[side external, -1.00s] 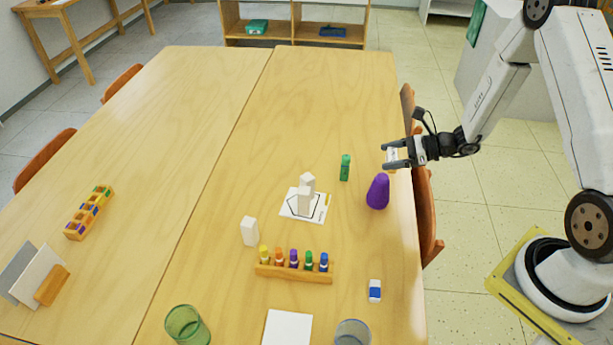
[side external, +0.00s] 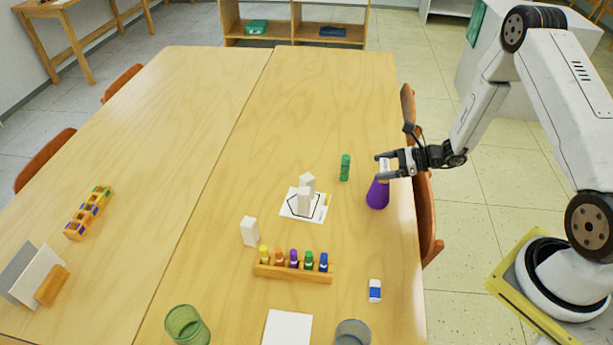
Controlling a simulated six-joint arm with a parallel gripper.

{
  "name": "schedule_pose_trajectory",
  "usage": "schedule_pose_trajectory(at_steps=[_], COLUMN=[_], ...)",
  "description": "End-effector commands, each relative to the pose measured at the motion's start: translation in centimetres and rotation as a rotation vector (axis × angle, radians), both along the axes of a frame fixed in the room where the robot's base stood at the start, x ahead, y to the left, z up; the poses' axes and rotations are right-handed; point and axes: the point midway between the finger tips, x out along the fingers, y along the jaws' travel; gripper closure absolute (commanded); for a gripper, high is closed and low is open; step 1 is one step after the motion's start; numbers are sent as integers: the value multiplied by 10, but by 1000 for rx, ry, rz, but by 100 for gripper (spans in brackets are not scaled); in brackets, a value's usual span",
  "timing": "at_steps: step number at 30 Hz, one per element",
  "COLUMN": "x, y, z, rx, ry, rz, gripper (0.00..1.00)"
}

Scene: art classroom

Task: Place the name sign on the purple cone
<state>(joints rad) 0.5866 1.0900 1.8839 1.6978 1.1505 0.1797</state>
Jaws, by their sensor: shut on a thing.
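The purple cone (side external: 377,196) stands upright near the right edge of the table. My gripper (side external: 382,167) is at the cone's top, coming in from the right, with its fingers pointing left. It is shut on the name sign (side external: 385,164), a small pale piece between the fingers. The fingers and the sign overlap the cone's tip in this view. I cannot tell whether the sign touches the cone.
A green marker (side external: 345,168) stands left of the cone. A white sheet (side external: 290,210) with white blocks lies further left. A marker rack (side external: 292,273), an eraser (side external: 375,291) and glasses (side external: 187,326) are nearer the camera.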

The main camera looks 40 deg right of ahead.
Motion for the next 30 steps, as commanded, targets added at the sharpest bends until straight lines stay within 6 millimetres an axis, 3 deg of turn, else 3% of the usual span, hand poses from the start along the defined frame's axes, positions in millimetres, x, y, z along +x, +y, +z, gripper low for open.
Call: schedule_pose_trajectory(at_steps=[13, 14, 15, 30], x=[0, 0, 0, -4], y=[0, 0, 0, -6], z=[-4, -4, -4, 3], rx=[1, 1, 1, 0], ry=[1, 1, 1, -1], rz=[0, 0, 0, -4], gripper=[65, 3, 0, 0])
